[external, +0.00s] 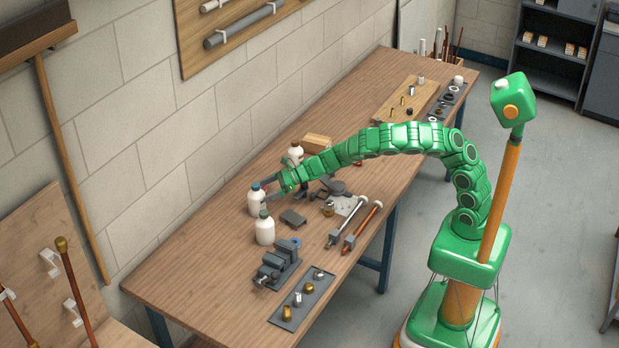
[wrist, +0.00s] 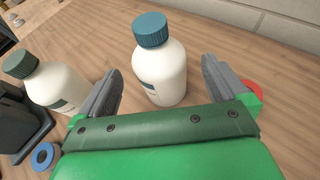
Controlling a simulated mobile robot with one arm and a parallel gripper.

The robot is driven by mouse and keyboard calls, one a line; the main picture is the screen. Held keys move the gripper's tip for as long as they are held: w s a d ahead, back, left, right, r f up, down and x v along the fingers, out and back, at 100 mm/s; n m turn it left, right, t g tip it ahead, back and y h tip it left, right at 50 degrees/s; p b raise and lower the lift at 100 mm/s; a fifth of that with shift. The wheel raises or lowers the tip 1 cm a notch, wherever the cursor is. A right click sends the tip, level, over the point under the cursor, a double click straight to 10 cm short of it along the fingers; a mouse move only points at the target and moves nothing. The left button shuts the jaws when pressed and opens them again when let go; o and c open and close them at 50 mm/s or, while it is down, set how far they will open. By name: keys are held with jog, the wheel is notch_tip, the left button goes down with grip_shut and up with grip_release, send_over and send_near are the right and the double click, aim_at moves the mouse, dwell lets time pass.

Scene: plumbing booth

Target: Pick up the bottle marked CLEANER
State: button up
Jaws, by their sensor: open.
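A white bottle with a teal cap (wrist: 160,72) stands upright between my gripper's two jaws in the wrist view. In the external view it is the blue-capped bottle (external: 255,203) on the bench. A second white bottle with a dark green cap (wrist: 55,87) stands to its left; it also shows in the external view (external: 265,231). A third white bottle (external: 296,153) stands farther back, beside my arm. The labels are too small or turned away to read, so I cannot tell which says CLEANER. My gripper (external: 268,189) is open, with a gap visible between jaws and bottle.
The wooden bench (external: 175,285) carries a grey vise (external: 277,264), a tray of small fittings (external: 302,298) and long tools (external: 348,222) nearby. A dark block (external: 293,218) lies near the bottles. The block wall runs along the back. The bench's left end is clear.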

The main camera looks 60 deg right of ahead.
aim_at(252, 198)
jog(key=shift+x, duration=1.25)
jog(key=shift+w, duration=0.1)
jog(key=shift+x, duration=1.25)
jog(key=shift+w+a+f, duration=0.25)
jog(key=shift+a+f, duration=0.1)
jog(key=shift+a, duration=0.15)
jog(key=shift+w+a+f, duration=0.3)
jog(key=shift+w+f, duration=0.05)
jog(key=shift+w, duration=0.05)
jog(key=shift+r, duration=0.1)
jog(key=c, duration=1.3)
